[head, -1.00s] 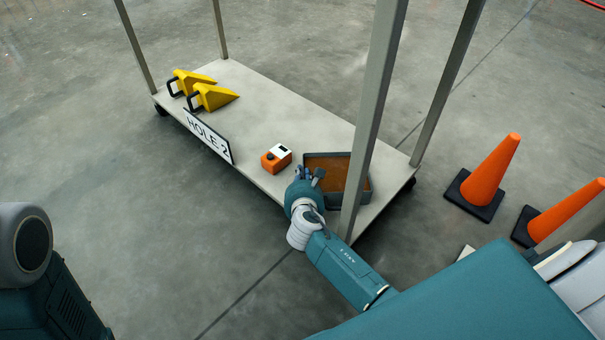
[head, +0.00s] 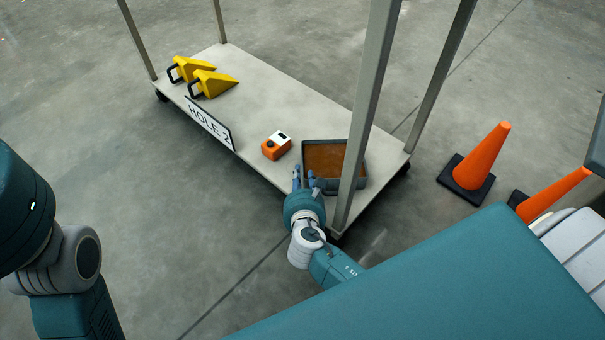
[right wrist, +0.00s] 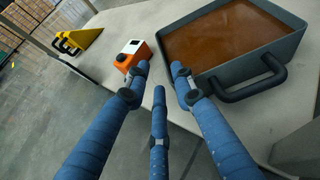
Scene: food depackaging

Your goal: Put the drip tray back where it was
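The drip tray (head: 363,166) is a grey, open rectangular tray holding brown liquid. It rests on the low cart deck near the right end, partly behind an upright post. In the right wrist view the tray (right wrist: 262,66) shows its dark handle (right wrist: 256,92) on the near side. My right gripper (head: 304,176) is just off the tray's near left corner. Its three blue fingers (right wrist: 160,74) are spread, with nothing between them, and the handle is clear of them to the right. Contact with the tray wall cannot be told. My left gripper is out of view.
An orange and white device (head: 276,146) sits left of the tray. The cart post (head: 367,115) rises beside my gripper. Orange cones (head: 481,160) stand right.

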